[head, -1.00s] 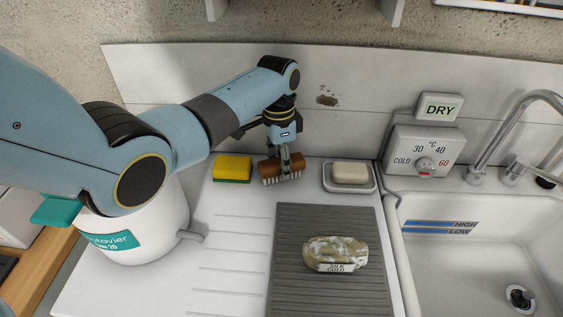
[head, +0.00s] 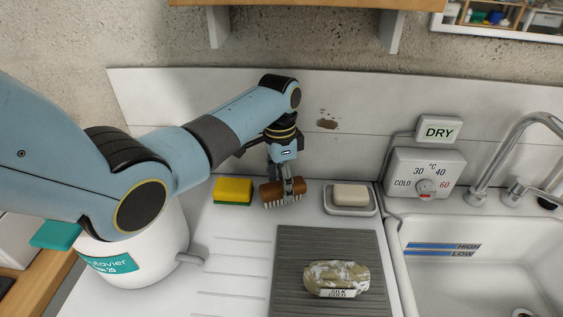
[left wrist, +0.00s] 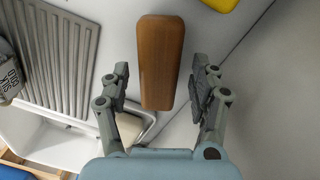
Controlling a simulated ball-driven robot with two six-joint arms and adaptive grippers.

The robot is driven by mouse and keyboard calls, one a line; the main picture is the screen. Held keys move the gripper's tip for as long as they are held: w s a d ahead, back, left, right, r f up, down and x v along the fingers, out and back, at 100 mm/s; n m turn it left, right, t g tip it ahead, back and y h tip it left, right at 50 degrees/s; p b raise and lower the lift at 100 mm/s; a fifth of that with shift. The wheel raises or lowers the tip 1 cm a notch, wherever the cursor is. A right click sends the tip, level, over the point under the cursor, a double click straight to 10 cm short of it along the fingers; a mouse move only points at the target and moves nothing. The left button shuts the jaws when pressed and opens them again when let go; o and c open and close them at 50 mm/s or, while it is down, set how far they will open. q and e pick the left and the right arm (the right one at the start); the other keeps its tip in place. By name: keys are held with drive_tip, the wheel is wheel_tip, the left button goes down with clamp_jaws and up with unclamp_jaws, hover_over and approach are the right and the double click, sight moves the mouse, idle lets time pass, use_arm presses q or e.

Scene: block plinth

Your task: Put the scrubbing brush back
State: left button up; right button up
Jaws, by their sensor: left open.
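The scrubbing brush (head: 271,194) has a brown wooden back and pale bristles pointing down. It appears to rest on the white drainboard, between the sponge and the soap dish. My left gripper (head: 286,185) is pointed down over it, its fingers hiding part of the brush's middle. In the left wrist view the brush (left wrist: 160,50) lies between the open fingers of my left gripper (left wrist: 160,79), with a visible gap on each side. My right gripper is not in view.
A yellow and green sponge (head: 233,190) is left of the brush. A soap dish (head: 350,211) with a pale bar (head: 351,195) is right. A marbled soap bar (head: 336,275) lies on the grey ribbed mat (head: 290,245). The backsplash (head: 350,150) rises close behind; the sink (head: 480,270) is right.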

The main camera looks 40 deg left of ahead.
sight(281, 182)
use_arm(q)
wheel_tip(281, 182, up, 11)
drive_tip(key=shift+w+a, duration=0.15)
drive_tip(key=shift+a, duration=0.2)
drive_tip(key=shift+f, duration=0.2)
